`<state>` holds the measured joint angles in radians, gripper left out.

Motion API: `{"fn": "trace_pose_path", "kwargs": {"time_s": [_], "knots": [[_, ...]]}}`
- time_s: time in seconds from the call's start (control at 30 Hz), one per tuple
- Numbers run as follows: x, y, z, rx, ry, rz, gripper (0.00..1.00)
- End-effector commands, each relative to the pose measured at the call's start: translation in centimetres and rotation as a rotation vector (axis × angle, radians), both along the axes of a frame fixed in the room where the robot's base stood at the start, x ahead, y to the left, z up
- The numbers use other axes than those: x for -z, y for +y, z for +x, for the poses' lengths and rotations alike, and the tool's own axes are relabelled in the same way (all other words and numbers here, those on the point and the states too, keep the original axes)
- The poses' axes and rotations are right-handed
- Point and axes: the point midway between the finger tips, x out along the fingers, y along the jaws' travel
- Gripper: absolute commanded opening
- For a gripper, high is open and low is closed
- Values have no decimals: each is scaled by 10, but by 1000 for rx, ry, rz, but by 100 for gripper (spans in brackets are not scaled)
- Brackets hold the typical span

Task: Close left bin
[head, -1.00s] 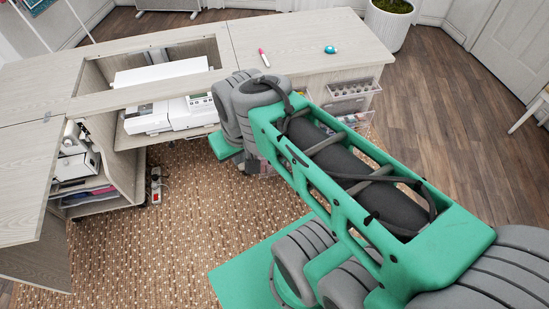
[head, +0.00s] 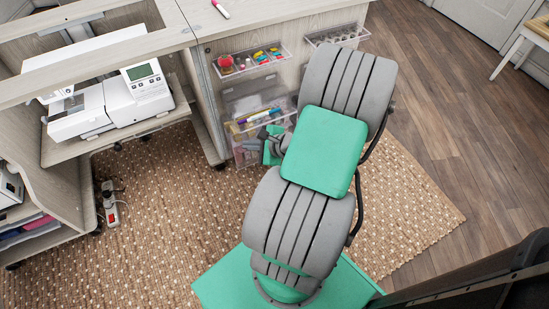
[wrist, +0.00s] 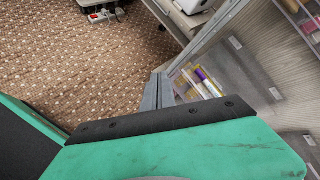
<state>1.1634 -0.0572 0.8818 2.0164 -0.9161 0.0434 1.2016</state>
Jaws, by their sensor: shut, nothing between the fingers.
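A clear bin (head: 243,128) holding pens and other small items sits low on the cabinet's side, left of my arm. It appears to stick out from the panel; how far is hard to tell. In the wrist view the bin (wrist: 188,85) with its colored pens shows just right of my fingertips. My gripper (wrist: 160,77) is shut and empty, close beside the bin's edge; I cannot tell whether it touches. In the head view my gripper (head: 266,134) is partly hidden by my arm at the bin's right part.
A clear tray (head: 250,61) of colored items hangs above the bin, and another tray (head: 338,34) hangs to the right. A sewing machine (head: 110,85) stands in the cabinet (head: 275,17). A power strip (head: 110,205) lies on the rug (head: 160,215). Open rug lies in front.

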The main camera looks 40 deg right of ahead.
Motion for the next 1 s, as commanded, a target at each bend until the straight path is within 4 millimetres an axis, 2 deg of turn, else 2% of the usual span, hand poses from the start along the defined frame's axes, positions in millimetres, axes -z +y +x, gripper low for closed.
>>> {"fn": "trace_pose_path", "kwargs": {"time_s": [0.03, 0.1, 0.2, 0.3, 0.43, 0.87, 1.0], "knots": [[59, -25, -12, 200, -50, 146, 0], [85, -56, -26, 447, -143, 332, 0], [106, -88, -47, 694, -254, 523, 0], [110, -104, -59, 809, -319, 617, 0], [111, -110, -53, 829, -331, 636, 0], [141, -132, 30, 820, -329, 630, 0], [113, -134, 30, 826, -334, 629, 0]]}}
